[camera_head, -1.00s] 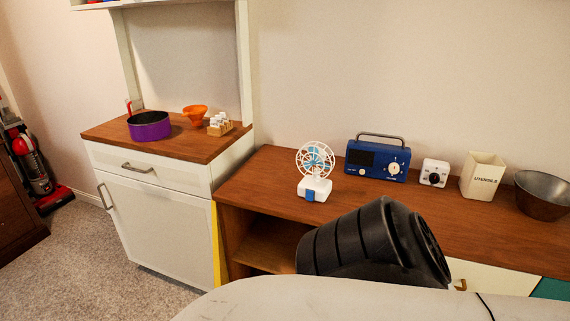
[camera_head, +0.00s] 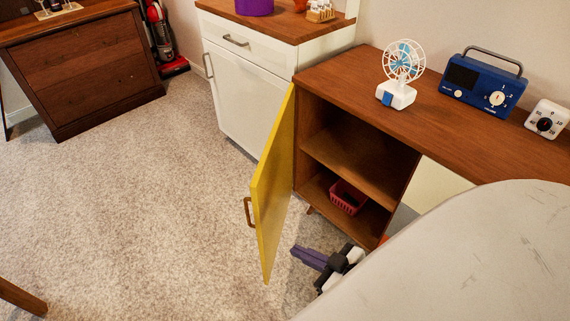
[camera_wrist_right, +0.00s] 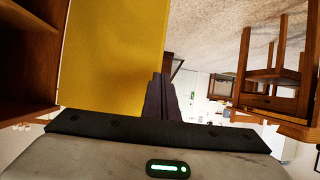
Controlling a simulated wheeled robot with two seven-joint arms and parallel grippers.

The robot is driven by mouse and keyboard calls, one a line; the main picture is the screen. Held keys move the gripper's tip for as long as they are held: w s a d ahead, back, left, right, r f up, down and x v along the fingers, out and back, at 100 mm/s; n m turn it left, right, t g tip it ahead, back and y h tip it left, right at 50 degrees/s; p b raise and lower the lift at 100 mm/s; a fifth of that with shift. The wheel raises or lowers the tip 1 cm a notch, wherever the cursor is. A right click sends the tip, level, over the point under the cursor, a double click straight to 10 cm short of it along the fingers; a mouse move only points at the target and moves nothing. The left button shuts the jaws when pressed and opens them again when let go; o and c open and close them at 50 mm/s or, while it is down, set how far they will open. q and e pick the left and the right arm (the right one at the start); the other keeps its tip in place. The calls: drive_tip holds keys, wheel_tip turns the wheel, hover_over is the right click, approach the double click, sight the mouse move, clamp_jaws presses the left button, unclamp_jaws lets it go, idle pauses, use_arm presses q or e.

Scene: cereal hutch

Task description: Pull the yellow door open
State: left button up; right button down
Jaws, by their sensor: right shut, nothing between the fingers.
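The yellow door (camera_head: 271,185) stands swung wide open at the left end of the brown sideboard (camera_head: 330,62), with its brown handle (camera_head: 249,212) on the outer face. In the right wrist view the door (camera_wrist_right: 112,55) fills the left part of the picture. My right gripper (camera_head: 296,253) is low, in front of the open compartment and to the right of the door, on its inner side. Its fingers (camera_wrist_right: 161,88) are shut together and empty. I cannot tell whether they touch the door. My left gripper is not in view.
The open compartment has a shelf (camera_head: 350,150) and a red basket (camera_head: 347,197) below. A fan (camera_head: 399,75), a blue radio (camera_head: 483,82) and a white timer (camera_head: 546,119) stand on top. A white cabinet (camera_head: 240,95) is behind the door. Carpet (camera_head: 150,200) at left is clear.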

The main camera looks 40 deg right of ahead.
drive_tip(key=w+d+n+t+y+b, duration=0.2)
drive_tip(key=w+d+y+b, duration=0.15)
drive_tip(key=d, duration=0.35)
drive_tip(key=n+y+b, duration=0.4)
drive_tip(key=y, duration=0.2)
approach(261, 201)
drive_tip(key=shift+g, duration=0.4)
drive_tip(key=x, duration=0.1)
drive_tip(key=b+x, duration=0.1)
drive_tip(key=x, duration=0.3)
drive_tip(key=shift+r+b, duration=0.35)
drive_tip(key=shift+r, duration=0.05)
drive_tip(key=shift+w+a, duration=0.4)
drive_tip(key=shift+w, duration=0.2)
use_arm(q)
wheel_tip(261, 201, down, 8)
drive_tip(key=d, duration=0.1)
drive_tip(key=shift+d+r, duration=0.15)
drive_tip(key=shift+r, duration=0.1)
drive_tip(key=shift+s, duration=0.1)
